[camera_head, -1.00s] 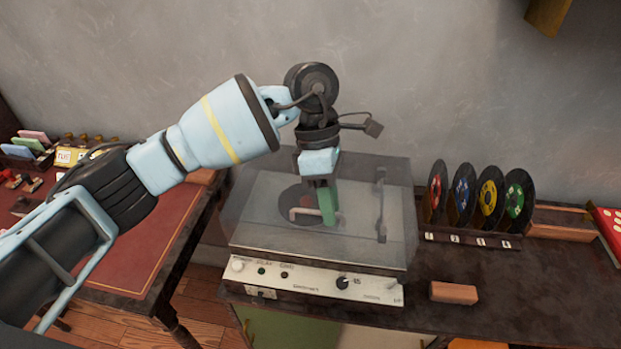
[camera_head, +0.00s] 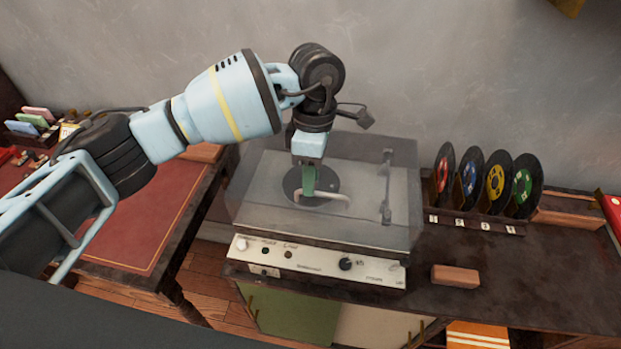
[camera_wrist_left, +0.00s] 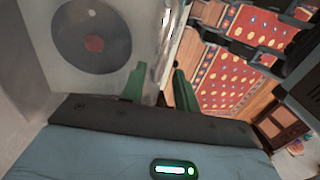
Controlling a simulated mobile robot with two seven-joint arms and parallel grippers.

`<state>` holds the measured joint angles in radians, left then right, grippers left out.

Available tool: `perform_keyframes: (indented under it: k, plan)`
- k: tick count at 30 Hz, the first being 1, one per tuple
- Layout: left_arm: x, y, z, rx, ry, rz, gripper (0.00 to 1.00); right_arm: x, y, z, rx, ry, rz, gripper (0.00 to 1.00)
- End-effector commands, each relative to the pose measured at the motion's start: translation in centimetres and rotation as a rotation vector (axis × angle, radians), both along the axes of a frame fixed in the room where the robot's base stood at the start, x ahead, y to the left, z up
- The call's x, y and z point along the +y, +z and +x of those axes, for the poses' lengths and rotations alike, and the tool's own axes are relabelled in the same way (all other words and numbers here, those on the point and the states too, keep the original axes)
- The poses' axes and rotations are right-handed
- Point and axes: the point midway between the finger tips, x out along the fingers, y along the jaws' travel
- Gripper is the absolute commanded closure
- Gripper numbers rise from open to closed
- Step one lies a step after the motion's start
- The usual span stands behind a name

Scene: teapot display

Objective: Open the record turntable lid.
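The record turntable (camera_head: 318,262) stands on a dark cabinet. Its clear smoky lid (camera_head: 365,215) is down over the platter (camera_head: 335,182). My left gripper (camera_head: 308,190) points down above the lid, over the platter area, beside a pale curved bar (camera_head: 328,196). Whether it touches the lid I cannot tell. In the left wrist view the two green fingers (camera_wrist_left: 158,84) are apart, with no object clearly held between them. The dark disc with a reddish centre (camera_wrist_left: 91,42) lies left of the fingers there. My right gripper is not in view.
A rack of several records (camera_head: 487,183) stands right of the turntable. A brown block (camera_head: 455,276) lies on the cabinet (camera_head: 500,270) in front of it. A red-topped desk (camera_head: 130,230) is at the left. The wall is close behind.

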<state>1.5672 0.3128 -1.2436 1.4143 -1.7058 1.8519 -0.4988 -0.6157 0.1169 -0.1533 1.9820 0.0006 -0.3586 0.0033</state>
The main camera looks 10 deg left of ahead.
Motion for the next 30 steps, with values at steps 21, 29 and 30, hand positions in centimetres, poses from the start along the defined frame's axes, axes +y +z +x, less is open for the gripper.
perform_keyframes:
  k: [21, 29, 30]
  plan:
    - [-0.01, -1.34, -0.28, 0.000, 0.000, 0.000, 1.00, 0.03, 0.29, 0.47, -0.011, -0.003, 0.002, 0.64]
    - [-0.02, -1.31, -0.27, 0.000, 0.000, -0.001, 1.00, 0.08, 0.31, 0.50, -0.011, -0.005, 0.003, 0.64]
    - [-0.02, -1.28, -0.26, -0.001, 0.000, -0.001, 1.00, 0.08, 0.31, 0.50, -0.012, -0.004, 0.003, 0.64]
